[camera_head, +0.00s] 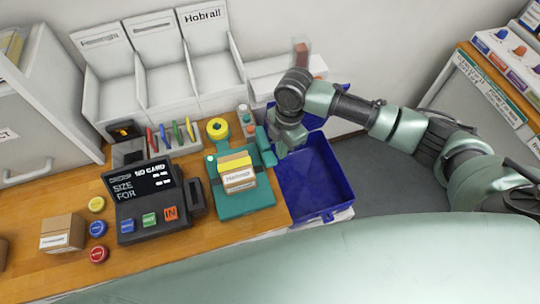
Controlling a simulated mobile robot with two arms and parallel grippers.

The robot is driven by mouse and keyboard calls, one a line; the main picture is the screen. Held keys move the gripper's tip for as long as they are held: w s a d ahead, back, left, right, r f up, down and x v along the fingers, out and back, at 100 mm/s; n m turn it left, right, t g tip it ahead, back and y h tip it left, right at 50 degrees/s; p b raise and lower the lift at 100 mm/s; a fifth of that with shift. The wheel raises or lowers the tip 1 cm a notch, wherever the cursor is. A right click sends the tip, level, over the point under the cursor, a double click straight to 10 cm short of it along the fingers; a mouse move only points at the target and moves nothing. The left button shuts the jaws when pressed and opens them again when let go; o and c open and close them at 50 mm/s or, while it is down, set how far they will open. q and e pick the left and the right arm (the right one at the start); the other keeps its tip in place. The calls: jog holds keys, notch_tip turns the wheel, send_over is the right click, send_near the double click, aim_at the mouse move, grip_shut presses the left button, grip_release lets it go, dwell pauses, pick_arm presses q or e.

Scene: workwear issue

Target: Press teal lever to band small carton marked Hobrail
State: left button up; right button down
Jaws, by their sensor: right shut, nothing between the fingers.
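The small carton marked Hobrail (238,181) sits on the teal bander base (245,204), with yellow across its upper part. The teal lever (265,146) stands at the bander's back right, partly beside my gripper. My right gripper (281,150) is shut and points down just right of the lever; I cannot tell whether they touch. My left gripper is not in view.
A blue crate (322,217) stands right of the bander. A black keypad terminal (152,204) and another carton (63,233) are to the left. A yellow roll (217,129) and several pens (170,134) are behind. White bins (202,62), one labelled Hobrail, line the back wall.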

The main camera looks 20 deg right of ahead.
notch_tip(320, 180, up, 8)
jog(key=b, duration=0.2)
jog(key=shift+d+f, duration=0.15)
jog(key=shift+d, duration=0.25)
dwell(0.7)
